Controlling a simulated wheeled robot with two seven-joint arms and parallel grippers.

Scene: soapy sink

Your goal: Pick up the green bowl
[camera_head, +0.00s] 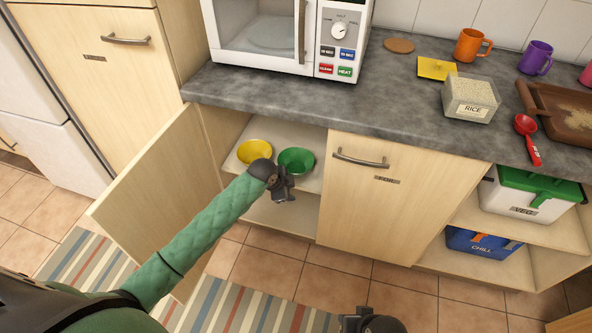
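The green bowl (297,160) sits upright on the upper shelf inside the open cupboard below the counter. My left gripper (285,194) is in front of the shelf, just below and in front of the green bowl in the picture. It overlaps the bowl's lower left edge, and I cannot tell whether it touches. Its fingers are small and dark, so I cannot tell whether they are open. A dark part at the bottom edge looks like my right gripper (372,321), mostly cut off by the frame.
A yellow bowl (254,150) stands left of the green bowl on the same shelf (257,128). The open cupboard door (160,195) swings out on the left. A closed cupboard door (375,195) borders the opening on the right. The counter (400,105) overhangs the shelf.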

